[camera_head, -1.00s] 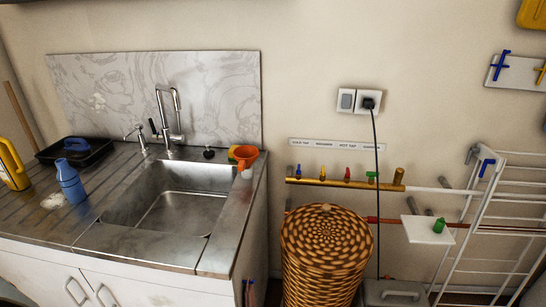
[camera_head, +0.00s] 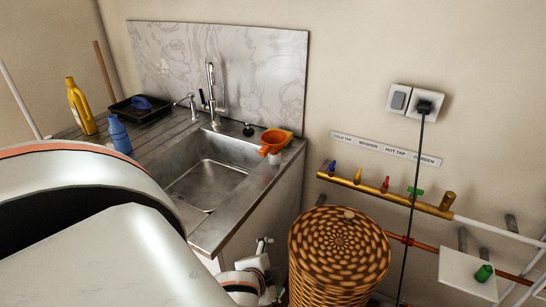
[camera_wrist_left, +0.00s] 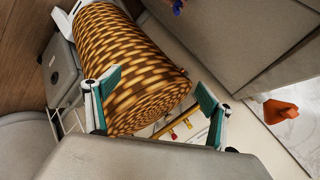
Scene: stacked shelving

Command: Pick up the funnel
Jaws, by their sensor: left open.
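The orange funnel (camera_head: 275,138) stands on the right rim of the sink, near the wall. In the left wrist view the funnel (camera_wrist_left: 281,112) is at the right edge, outside the space between the fingers. My left gripper (camera_head: 268,272) is low in front of the sink cabinet, below the funnel and well apart from it. In the left wrist view the left gripper (camera_wrist_left: 158,85) is open and empty, with its teal-padded fingers spread in front of the wicker basket. My right gripper is in neither view.
The wicker basket (camera_head: 340,250) stands right of the sink cabinet, close to my left gripper. The sink (camera_head: 205,180) has a tall tap (camera_head: 212,95). A pipe with coloured taps (camera_head: 385,190) runs along the wall.

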